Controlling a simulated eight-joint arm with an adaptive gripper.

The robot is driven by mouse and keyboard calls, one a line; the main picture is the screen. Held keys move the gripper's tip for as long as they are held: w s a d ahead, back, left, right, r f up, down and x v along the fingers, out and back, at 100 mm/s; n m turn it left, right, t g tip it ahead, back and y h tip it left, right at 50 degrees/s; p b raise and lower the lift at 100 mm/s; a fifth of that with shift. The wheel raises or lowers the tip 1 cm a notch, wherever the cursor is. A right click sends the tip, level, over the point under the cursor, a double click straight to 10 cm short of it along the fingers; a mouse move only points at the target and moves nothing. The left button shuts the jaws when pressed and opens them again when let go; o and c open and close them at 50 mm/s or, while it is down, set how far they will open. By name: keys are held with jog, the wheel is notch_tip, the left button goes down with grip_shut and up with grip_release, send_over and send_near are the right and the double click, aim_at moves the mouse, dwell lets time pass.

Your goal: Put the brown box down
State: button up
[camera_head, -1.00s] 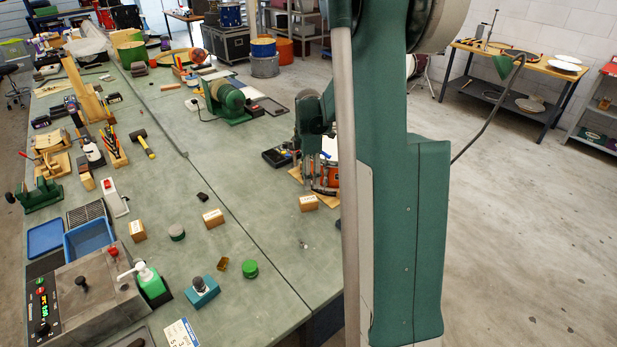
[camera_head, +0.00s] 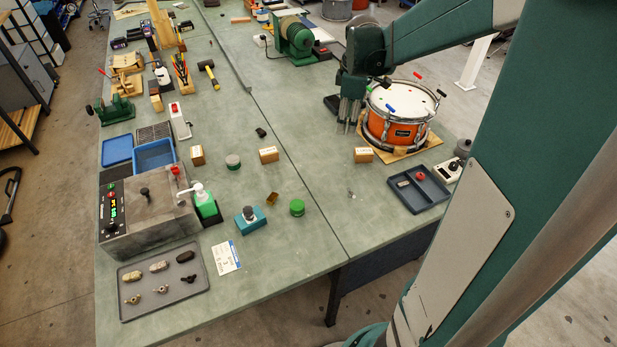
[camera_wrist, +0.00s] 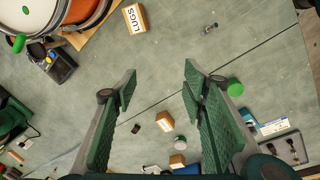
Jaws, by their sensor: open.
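Several small brown boxes with white labels stand on the green bench (camera_head: 310,215). One brown box (camera_head: 363,155) is in front of the orange drum; in the wrist view it reads "LUGS" (camera_wrist: 135,18). Two more boxes, a middle one (camera_head: 269,155) and a left one (camera_head: 198,155), stand further left. Two boxes also show low in the wrist view, one (camera_wrist: 166,122) above the other (camera_wrist: 177,160). My gripper (camera_head: 350,118) is above the bench, left of the drum. In the wrist view its jaws (camera_wrist: 160,82) are wide apart with nothing between them.
The orange drum (camera_head: 392,130) stands on a wooden board close right of my gripper. A dark tray (camera_head: 418,190) lies at the right edge. A green round tin (camera_head: 297,207) and a teal block (camera_head: 250,218) stand nearer.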

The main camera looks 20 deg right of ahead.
jog(key=s+a+r+m+t, duration=0.1)
jog(key=s+a+r+m, duration=0.15)
jog(key=s+a, duration=0.35)
jog(key=s+a+r+m+t, duration=0.1)
jog(key=s+a+r+m, duration=0.2)
jog(key=a, duration=0.4)
jog(key=s+a+r+m+t, duration=0.1)
jog(key=s+a+m+t, duration=0.2)
jog(key=s+a, duration=0.8)
jog(key=shift+s+a+r+m+t+y, duration=0.15)
jog(key=shift+s+a+m+t+y, duration=0.2)
jog(key=shift+s+m, duration=0.7)
jog(key=shift+o, duration=0.5)
jog(key=shift+s, duration=0.1)
